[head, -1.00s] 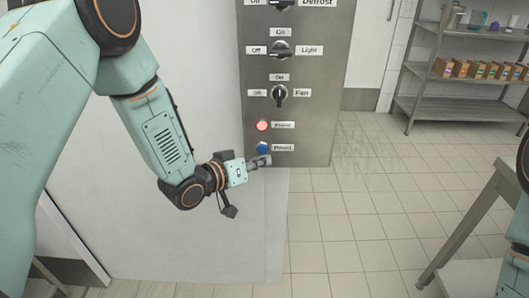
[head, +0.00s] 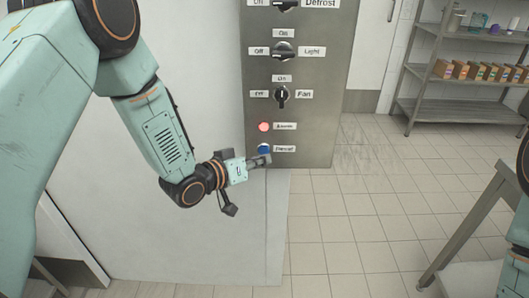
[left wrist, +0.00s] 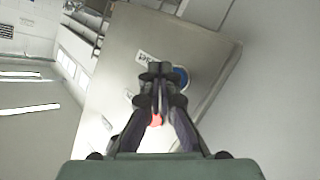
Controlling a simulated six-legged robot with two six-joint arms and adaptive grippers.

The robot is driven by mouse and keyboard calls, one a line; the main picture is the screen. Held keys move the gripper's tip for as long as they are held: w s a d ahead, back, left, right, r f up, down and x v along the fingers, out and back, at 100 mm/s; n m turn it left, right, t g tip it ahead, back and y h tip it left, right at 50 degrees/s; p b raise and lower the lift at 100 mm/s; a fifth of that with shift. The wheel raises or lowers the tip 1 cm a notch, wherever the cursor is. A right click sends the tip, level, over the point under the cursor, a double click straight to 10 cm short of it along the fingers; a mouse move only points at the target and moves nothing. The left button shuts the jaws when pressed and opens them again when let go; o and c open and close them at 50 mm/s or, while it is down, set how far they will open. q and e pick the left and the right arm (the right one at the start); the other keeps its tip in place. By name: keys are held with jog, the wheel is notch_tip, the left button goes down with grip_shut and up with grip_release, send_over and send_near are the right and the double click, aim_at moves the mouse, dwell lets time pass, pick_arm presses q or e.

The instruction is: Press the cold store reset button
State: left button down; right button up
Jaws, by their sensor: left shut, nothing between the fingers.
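The blue reset button (head: 264,149) is at the bottom of the steel control panel (head: 300,140), left of its label plate. My left gripper (head: 262,160) is shut and empty, with its fingertips at the button's lower edge in the head view. In the left wrist view the blue button (left wrist: 181,77) shows just right of and behind the closed fingertips (left wrist: 156,72), which partly cover it. I cannot tell whether the fingers touch it. My right gripper is not in view.
A red lit lamp (head: 264,127) sits just above the button. Dark rotary switches, such as the fan switch (head: 281,95), are higher on the panel. A metal table (head: 470,225) stands at the right, and a shelf rack (head: 460,75) with small boxes is behind. The tiled floor between is clear.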

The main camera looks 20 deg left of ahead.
pick_arm(q)
jog(key=shift+a, duration=0.15)
jog(key=shift+w, duration=0.15)
dwell(0.4)
jog(key=shift+w, duration=0.3)
jog(key=shift+w+a, duration=0.1)
jog(key=shift+w, duration=0.2)
dwell(0.7)
jog(key=shift+s, duration=0.75)
jog(key=s+d+p, duration=0.1)
jog(key=s+d, duration=0.1)
jog(key=s, duration=0.3)
jog(key=shift+s+p, duration=0.35)
jog(key=shift+s, duration=0.05)
